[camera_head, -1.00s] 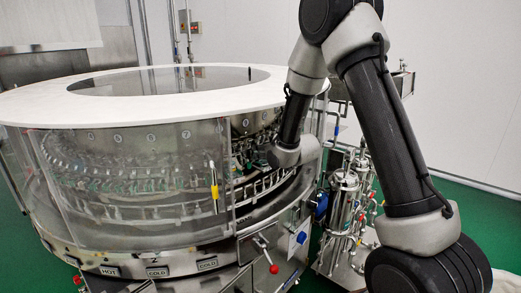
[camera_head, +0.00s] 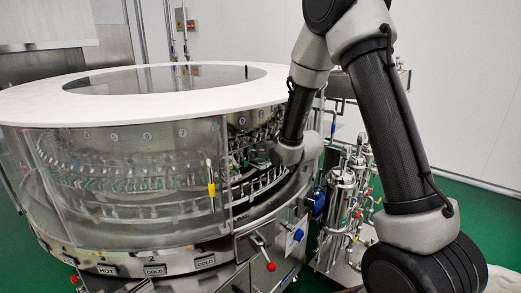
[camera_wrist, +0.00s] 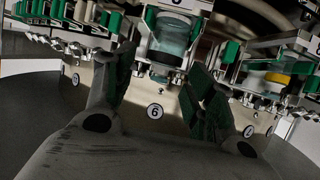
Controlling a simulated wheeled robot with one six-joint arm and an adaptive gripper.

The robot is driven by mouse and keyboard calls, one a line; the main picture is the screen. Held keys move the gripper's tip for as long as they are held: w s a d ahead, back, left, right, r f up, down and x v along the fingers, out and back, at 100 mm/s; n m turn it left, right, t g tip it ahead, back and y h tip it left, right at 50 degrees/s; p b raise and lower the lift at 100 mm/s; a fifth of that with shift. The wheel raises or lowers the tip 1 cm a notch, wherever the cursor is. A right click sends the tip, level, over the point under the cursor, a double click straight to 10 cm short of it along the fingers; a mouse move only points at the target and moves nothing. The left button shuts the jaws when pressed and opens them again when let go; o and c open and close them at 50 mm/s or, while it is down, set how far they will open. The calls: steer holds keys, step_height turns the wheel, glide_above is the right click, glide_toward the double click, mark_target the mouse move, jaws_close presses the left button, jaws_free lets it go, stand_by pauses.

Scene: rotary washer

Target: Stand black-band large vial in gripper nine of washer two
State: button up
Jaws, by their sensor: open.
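My gripper (camera_wrist: 162,82) is open in the wrist view, its two green-padded fingers spread apart. A clear, teal-tinted large vial (camera_wrist: 172,45) stands in a metal holder of the washer between and beyond the fingertips. A dark strip shows near its lower end, but I cannot tell whether it is the black band. The fingers appear apart from the vial. The plate below carries a round label (camera_wrist: 155,111) that reads like a 6; I cannot tell whether it is a turned 9.
Another vial with a yellow band (camera_wrist: 277,78) sits in a holder to the right. Metal holders with green pads (camera_wrist: 112,20) crowd both sides. In the head view, the clear guard (camera_head: 130,185) and white top ring (camera_head: 40,105) surround the opening where my arm enters.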

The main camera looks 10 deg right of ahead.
steer(key=v, duration=0.9)
steer(key=shift+s+r, duration=0.15)
steer(key=shift+s, duration=0.05)
steer(key=s+d+r+m+g+h, duration=0.1)
steer(key=s+d+r+g+h, duration=0.1)
steer(key=s+d+r, duration=0.3)
steer(key=s+d+r+m+g+h, duration=0.1)
steer(key=s+d+r+g+h, duration=0.2)
steer(key=s, duration=0.4)
steer(key=s+d+r+g, duration=0.1)
steer(key=s, duration=0.9)
steer(key=s+d+r+m+g, duration=0.1)
steer(key=s+d+g, duration=0.1)
steer(key=s, duration=0.9)
steer(key=shift+s+d+r+m+g+y, duration=0.25)
steer(key=shift+r+m+g+y, duration=0.05)
steer(key=shift+y, duration=0.1)
steer(key=shift+c, duration=0.5)
